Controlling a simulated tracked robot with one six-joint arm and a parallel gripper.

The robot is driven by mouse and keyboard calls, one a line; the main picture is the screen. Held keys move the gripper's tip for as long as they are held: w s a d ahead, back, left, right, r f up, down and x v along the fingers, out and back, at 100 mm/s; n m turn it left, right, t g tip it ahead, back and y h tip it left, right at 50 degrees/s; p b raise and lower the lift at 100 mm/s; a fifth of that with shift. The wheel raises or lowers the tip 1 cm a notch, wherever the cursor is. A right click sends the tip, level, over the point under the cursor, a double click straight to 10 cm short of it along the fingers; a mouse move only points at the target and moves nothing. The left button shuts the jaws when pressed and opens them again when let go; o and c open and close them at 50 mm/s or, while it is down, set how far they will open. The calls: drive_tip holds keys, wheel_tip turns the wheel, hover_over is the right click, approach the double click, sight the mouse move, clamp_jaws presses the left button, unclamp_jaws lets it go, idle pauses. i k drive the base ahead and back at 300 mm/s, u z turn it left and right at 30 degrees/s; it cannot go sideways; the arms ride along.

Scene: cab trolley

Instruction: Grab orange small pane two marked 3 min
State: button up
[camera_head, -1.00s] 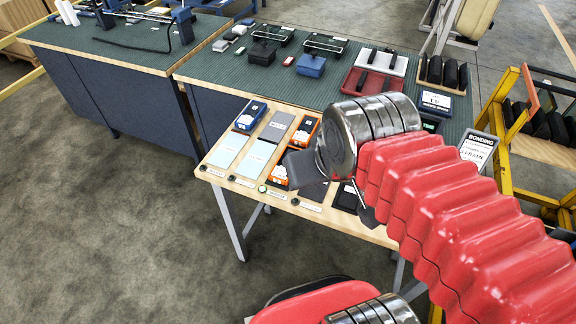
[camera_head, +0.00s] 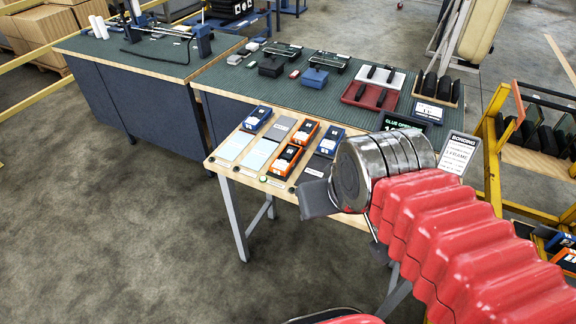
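Two small orange-framed items with white labels lie on the near wooden-edged table (camera_head: 222,166). One orange item (camera_head: 303,133) is toward the back and the other orange item (camera_head: 286,160) is closer to the front edge. Their markings are too small to read, so I cannot tell which is marked 3 min. My gripper (camera_head: 318,199) is at the table's front edge, right of and nearer than the front orange item, apart from both in the picture. A grey finger part shows; the rest is hidden behind my metal wrist, so its opening is unclear.
A blue item (camera_head: 256,118) and another blue item (camera_head: 331,141) lie on the same table beside pale and grey plates. Behind is a green-topped bench (camera_head: 240,81) with trays and boxes. A bonding sign (camera_head: 458,154) and a yellow frame (camera_head: 493,170) stand at right.

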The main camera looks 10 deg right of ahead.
sight(284, 160)
drive_tip(key=u, duration=0.4)
drive_tip(key=i, duration=0.4)
drive_tip(key=u, duration=2.05)
